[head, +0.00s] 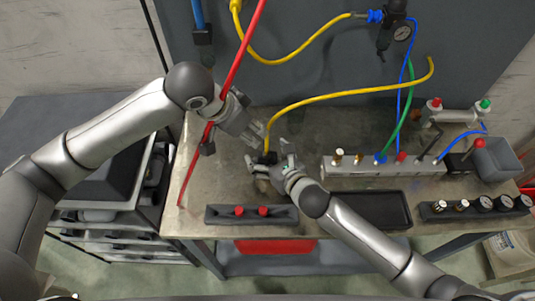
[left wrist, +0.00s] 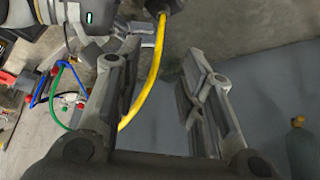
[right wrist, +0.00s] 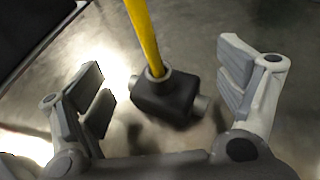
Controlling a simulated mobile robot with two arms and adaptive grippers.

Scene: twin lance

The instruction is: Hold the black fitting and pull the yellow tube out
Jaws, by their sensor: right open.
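The black fitting (head: 267,157) is on the workbench between my two grippers. The yellow tube (head: 340,94) rises from it and arcs right to a free end. My right gripper (head: 266,170) is open. In the right wrist view, the fitting (right wrist: 168,97) lies ahead between its spread fingers (right wrist: 162,80), with gaps on both sides and the tube (right wrist: 145,38) standing in its top. My left gripper (head: 256,138) is open just above and left of the fitting. In the left wrist view, the tube (left wrist: 157,60) passes between or just beyond its parted fingers (left wrist: 165,85); I cannot tell which.
A red tube (head: 235,75) slants beside my left gripper. A manifold (head: 385,168) with blue and green tubes stands right. A second yellow tube (head: 290,57) hangs behind.

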